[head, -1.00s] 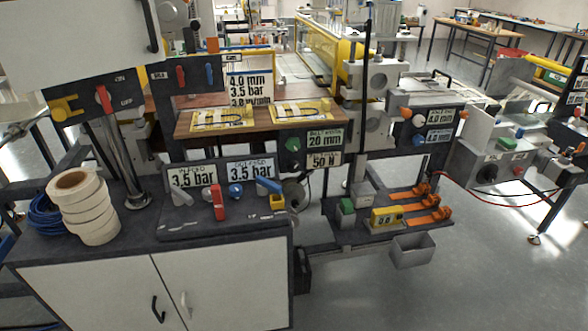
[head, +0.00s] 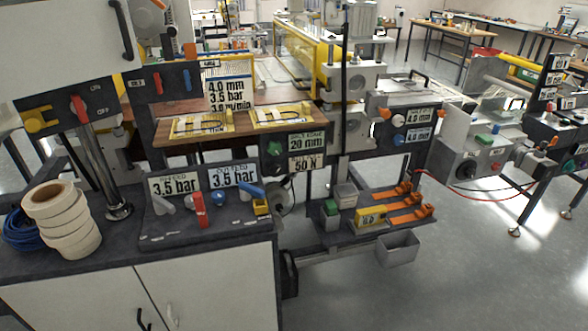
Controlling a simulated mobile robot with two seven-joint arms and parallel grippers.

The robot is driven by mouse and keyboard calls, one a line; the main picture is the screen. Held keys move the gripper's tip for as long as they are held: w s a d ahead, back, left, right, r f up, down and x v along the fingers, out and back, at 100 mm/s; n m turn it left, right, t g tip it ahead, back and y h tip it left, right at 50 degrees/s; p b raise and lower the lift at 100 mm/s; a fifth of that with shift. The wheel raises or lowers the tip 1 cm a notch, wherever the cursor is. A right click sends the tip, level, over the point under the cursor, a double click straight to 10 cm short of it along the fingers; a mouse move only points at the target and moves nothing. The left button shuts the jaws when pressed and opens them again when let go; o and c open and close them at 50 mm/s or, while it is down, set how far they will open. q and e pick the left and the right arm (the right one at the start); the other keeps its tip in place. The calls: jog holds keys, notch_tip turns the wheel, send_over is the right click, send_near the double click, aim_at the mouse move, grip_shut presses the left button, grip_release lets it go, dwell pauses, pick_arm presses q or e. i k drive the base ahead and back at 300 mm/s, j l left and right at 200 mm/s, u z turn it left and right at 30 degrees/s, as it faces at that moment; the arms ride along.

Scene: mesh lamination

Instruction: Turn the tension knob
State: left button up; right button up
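A dark control panel stands in the middle of the head view, at the front right of the wooden board. It carries a green knob (head: 275,148) beside a display reading 20 mm (head: 307,142). Below is a display reading 50 N (head: 307,163), with a small dark knob (head: 274,168) to its left that is hard to make out against the panel. The small lettering above the readings is too blurred to read surely. Neither of my grippers is in view, and nothing touches the knobs.
A dark-topped cabinet (head: 110,243) fills the front left, with white tape rolls (head: 62,218), a red lever (head: 200,210) and two 3.5 bar displays. A low shelf with orange clamps (head: 410,213) and a grey bin (head: 398,247) stands right of it. Floor (head: 480,280) is clear at front right.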

aim_at(276, 170)
jog(key=i+l+u, duration=0.1)
jog(key=l, duration=0.2)
jog(key=i+l, duration=0.2)
jog(key=l, duration=0.15)
jog(key=i+l+u, duration=0.15)
jog(key=l, duration=0.2)
jog(key=i+l+u, duration=0.1)
jog(key=l, duration=0.25)
jog(key=i+l, duration=0.1)
jog(key=l, duration=0.25)
jog(key=i+u, duration=0.05)
